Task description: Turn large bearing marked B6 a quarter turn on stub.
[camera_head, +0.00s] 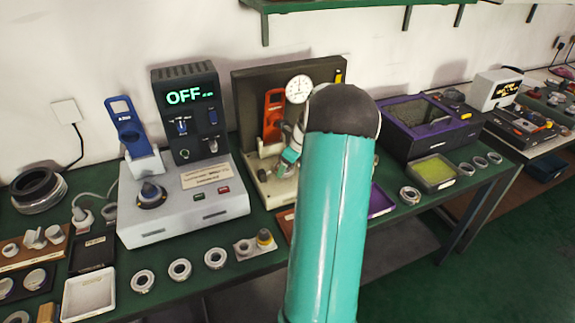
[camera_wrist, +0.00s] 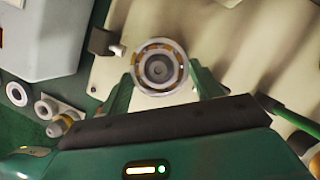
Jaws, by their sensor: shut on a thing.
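A large bearing (camera_wrist: 160,48) with a pale outer ring and brassy parts inside shows in the wrist view. A grey round piece, which looks like the stub (camera_wrist: 157,68), fills its middle. My gripper (camera_wrist: 160,78) has its green fingers on the left and right of the bearing, shut on it. Any B6 mark is not readable. In the head view my teal arm hides the bearing and most of my gripper; the beige fixture base (camera_head: 262,187) shows beside the arm.
A dial gauge (camera_head: 299,89) and a red handled tool (camera_head: 273,115) stand by the fixture. A grey control box (camera_head: 185,200) is at left, a purple-edged case (camera_head: 430,125) at right. Several small rings lie along the bench front. A small block (camera_wrist: 103,42) sits near the bearing.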

